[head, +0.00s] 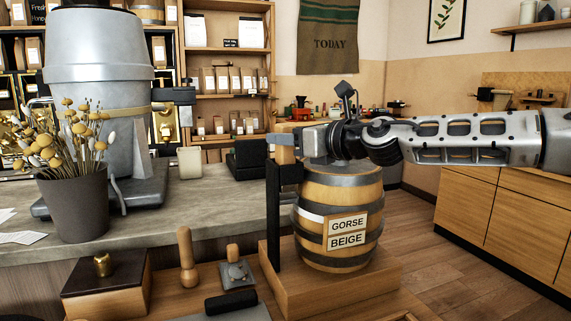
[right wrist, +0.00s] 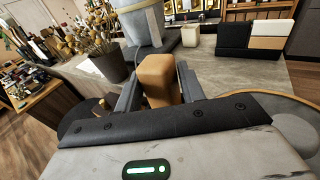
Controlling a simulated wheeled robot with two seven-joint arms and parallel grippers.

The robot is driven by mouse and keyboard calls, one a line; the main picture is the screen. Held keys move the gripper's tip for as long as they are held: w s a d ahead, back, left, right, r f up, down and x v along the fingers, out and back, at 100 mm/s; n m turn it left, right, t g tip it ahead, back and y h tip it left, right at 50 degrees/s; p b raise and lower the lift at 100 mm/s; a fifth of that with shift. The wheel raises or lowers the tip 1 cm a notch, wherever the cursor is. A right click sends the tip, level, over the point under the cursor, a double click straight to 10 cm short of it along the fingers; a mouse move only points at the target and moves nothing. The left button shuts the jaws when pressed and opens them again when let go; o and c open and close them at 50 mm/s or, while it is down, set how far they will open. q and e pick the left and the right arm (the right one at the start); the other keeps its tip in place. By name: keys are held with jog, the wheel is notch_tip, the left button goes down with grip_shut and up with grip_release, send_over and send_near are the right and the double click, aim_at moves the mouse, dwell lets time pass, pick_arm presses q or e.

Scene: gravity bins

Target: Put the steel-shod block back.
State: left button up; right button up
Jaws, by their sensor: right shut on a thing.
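My right gripper (head: 285,144) comes in from the right over the barrel and is shut on a tan wooden block (head: 285,155). The block is beside the top of a black upright post (head: 273,225), to the left of the barrel. I cannot tell whether block and post touch. In the right wrist view the block (right wrist: 156,80) stands between the two grey fingers, its tan top towards the camera. No steel on the block can be made out; its lower part is hidden. My left gripper is not in view.
A banded wooden barrel (head: 312,202) labelled GORSE BEIGE sits on a wooden base (head: 340,290) just under my right wrist. A large grey machine (head: 100,80) and a pot of dried flowers (head: 75,200) stand on the left counter. A wooden-handled tool (head: 187,262) stands in front.

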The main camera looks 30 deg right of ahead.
aim_at(290, 124)
notch_tip(290, 124, up, 2)
jog(key=shift+w+d+r+t+p, duration=0.1)
jog(key=shift+d+t+p, duration=0.05)
jog(key=shift+t+p, duration=0.15)
jog(key=shift+r, duration=0.5)
jog(key=shift+r+p, duration=1.9)
jog(key=shift+r, duration=0.5)
grip_shut()
jog(key=shift+f, duration=0.15)
